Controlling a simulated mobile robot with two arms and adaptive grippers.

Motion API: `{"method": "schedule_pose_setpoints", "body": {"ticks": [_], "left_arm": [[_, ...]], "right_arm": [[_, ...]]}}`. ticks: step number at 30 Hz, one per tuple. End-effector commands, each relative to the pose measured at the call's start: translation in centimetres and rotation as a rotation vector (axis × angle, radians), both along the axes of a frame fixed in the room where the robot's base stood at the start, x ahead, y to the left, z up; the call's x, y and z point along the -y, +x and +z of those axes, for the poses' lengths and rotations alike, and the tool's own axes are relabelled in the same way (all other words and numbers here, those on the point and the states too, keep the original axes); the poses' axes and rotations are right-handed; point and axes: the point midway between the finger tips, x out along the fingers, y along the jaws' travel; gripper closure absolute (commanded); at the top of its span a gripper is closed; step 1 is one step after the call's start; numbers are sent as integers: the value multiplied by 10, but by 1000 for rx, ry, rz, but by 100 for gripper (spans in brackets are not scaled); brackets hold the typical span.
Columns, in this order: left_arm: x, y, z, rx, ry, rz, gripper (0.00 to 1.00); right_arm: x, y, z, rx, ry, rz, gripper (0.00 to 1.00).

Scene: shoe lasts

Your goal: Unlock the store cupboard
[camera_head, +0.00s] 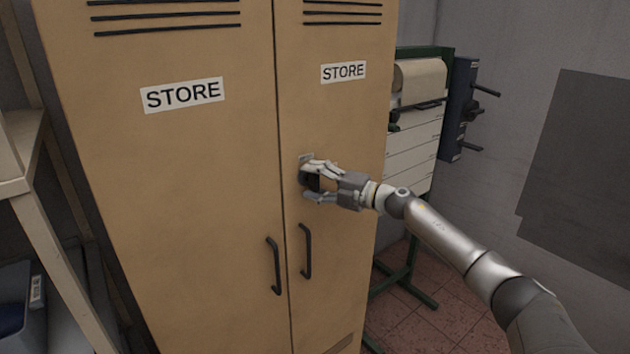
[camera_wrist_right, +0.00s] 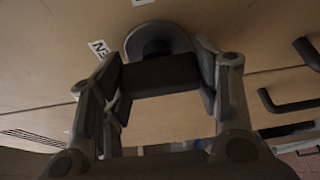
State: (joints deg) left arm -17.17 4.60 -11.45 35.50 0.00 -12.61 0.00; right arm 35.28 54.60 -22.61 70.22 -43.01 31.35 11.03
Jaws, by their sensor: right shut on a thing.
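The store cupboard (camera_head: 195,170) is a tall tan two-door cabinet with a STORE label on each door. Both doors look closed. My right gripper (camera_head: 318,181) is at the lock on the right door, above the door handles. In the wrist view, the right gripper (camera_wrist_right: 160,85) is shut on a dark block-shaped lock piece (camera_wrist_right: 160,75), its fingers on either side. A dark round lock base (camera_wrist_right: 155,38) lies behind it against the door. I cannot tell whether the held piece is a key head or a turning knob. My left gripper is out of view.
Two dark bar handles, left (camera_head: 274,265) and right (camera_head: 306,250), sit below the lock. A green-framed stand (camera_head: 425,52) with a paper roll is right of the cupboard. A shelf unit (camera_head: 45,240) stands at the left. Tiled floor (camera_head: 420,330) shows at lower right.

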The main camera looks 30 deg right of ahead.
Motion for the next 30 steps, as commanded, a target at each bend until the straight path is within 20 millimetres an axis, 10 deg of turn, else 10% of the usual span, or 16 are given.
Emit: {"method": "schedule_pose_setpoints", "body": {"ticks": [8, 9, 14, 30], "left_arm": [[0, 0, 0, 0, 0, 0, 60], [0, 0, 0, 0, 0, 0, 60], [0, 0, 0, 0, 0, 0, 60], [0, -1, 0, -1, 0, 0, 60]], "right_arm": [[0, 0, -2, 0, -6, 1, 67], [0, 0, -2, 0, -6, 1, 40], [0, 0, -1, 0, -4, 1, 21], [8, -14, -2, -1, -4, -2, 21]]}}
